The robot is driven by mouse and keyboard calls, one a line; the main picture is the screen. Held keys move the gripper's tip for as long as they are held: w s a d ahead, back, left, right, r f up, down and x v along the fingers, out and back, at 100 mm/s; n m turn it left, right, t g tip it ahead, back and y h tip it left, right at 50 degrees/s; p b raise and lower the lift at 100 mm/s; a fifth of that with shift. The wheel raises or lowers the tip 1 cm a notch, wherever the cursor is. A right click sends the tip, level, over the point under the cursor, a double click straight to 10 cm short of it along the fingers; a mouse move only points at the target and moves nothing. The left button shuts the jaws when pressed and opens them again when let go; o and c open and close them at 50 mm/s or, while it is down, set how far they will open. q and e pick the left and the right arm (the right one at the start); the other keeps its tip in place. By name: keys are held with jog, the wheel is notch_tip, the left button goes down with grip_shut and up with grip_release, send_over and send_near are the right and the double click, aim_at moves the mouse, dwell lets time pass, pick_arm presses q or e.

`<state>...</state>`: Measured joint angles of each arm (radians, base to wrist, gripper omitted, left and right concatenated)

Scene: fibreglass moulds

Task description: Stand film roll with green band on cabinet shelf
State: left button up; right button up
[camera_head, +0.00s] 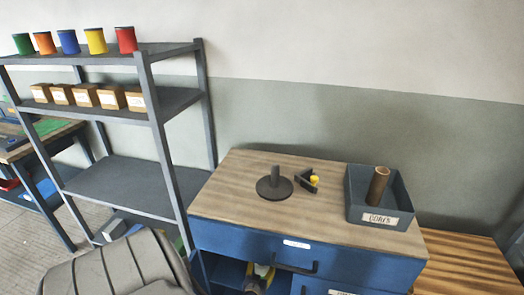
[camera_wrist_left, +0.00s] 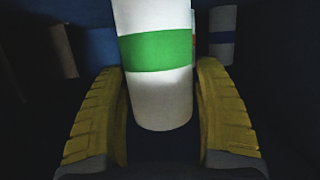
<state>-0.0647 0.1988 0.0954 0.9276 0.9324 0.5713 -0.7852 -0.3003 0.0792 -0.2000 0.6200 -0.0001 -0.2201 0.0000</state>
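The white film roll with the green band (camera_wrist_left: 158,52) stands large and nearly upright in the left wrist view. The blue cabinet (camera_head: 240,242) has a wooden top. My right gripper is not in view.
Behind, in the left wrist view, stand a blue-banded white roll (camera_wrist_left: 222,38) and a brownish upright object (camera_wrist_left: 64,50). On the cabinet top are a dark disc with a post (camera_head: 273,188), a black-yellow tool (camera_head: 309,180) and a bin (camera_head: 380,215) with a brown tube. A rack (camera_head: 122,186) stands left.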

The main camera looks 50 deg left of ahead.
pick_arm(q)
jog(key=shift+o, duration=0.8)
jog(key=shift+r, duration=0.1)
jog(key=v, duration=1.2)
jog(key=s+d+f+m+g+h, duration=0.2)
jog(key=s+d+f+m+h, duration=0.15)
jog(key=d+f, duration=0.45)
jog(key=s+d+f+m+g+h, duration=0.1)
jog(key=s+d+f+m+h, duration=0.2)
jog(key=d+f, duration=0.5)
jog(key=s+d+f+m+g+h, duration=0.1)
jog(key=s+f, duration=0.5)
jog(key=s, duration=0.7)
jog(key=s+d+f+m+g+h, duration=0.1)
jog(key=s+d+f+m+g, duration=0.2)
jog(key=s, duration=1)
notch_tip(320, 180, down, 4)
jog(key=g, duration=0.3)
jog(key=shift+g, duration=0.3)
